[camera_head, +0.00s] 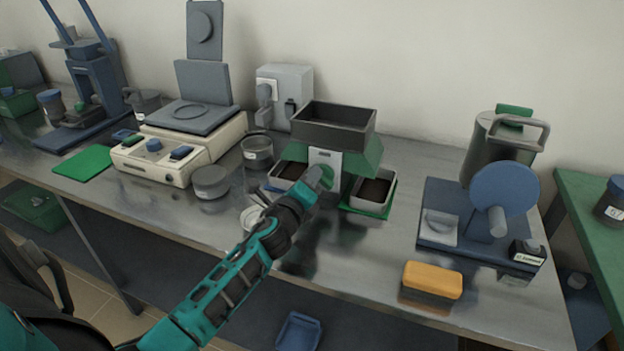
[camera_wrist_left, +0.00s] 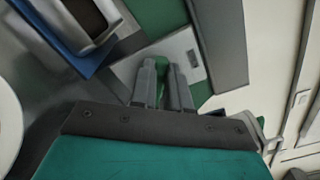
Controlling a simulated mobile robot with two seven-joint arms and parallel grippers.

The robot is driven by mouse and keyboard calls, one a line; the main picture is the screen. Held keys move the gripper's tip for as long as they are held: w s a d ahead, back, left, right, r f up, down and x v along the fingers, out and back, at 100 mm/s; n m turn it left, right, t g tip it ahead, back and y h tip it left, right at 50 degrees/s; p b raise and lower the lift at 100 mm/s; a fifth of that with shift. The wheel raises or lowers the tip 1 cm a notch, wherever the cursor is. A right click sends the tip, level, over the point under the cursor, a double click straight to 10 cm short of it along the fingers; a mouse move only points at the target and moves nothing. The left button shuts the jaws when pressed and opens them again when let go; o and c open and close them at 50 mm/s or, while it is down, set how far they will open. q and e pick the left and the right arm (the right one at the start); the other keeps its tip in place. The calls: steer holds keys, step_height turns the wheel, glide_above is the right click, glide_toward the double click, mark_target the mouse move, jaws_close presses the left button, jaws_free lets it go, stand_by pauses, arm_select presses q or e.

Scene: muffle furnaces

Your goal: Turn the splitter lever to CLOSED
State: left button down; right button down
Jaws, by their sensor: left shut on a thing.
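The splitter stands near the middle of the bench in the head view, with a dark grey hopper (camera_head: 335,127) on top of a green body (camera_head: 368,158). A light plate (camera_head: 325,156) is on its front. The left gripper (camera_head: 318,177) is at this plate, and its fingers hide most of the lever. In the left wrist view the fingers (camera_wrist_left: 165,88) are shut on the green lever (camera_wrist_left: 181,88) in front of the light plate (camera_wrist_left: 195,55). The plate's lettering cannot be read. The right gripper is not in view.
Trays of dark material sit at both sides of the splitter, the right one (camera_head: 373,192) on a green base. A scale-like beige device (camera_head: 150,165) and metal pots stand left. A yellow block (camera_head: 432,280) and a blue device (camera_head: 505,190) are right. The bench front is mostly clear.

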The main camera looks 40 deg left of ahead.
arm_select(q)
steer(key=n, duration=0.3)
steer(key=shift+a+f+n, duration=0.15)
steer(key=shift+f+n, duration=0.15)
steer(key=shift+n, duration=0.1)
steer(key=shift+f+n, duration=0.15)
steer(key=shift+n, duration=0.75)
steer(key=shift+f+n, duration=0.15)
steer(key=shift+n, duration=0.75)
steer(key=c, duration=1.1)
jaws_free()
steer(key=shift+s, duration=0.1)
steer(key=v, duration=1.2)
steer(key=shift+s, duration=0.4)
steer(key=shift+s, duration=0.1)
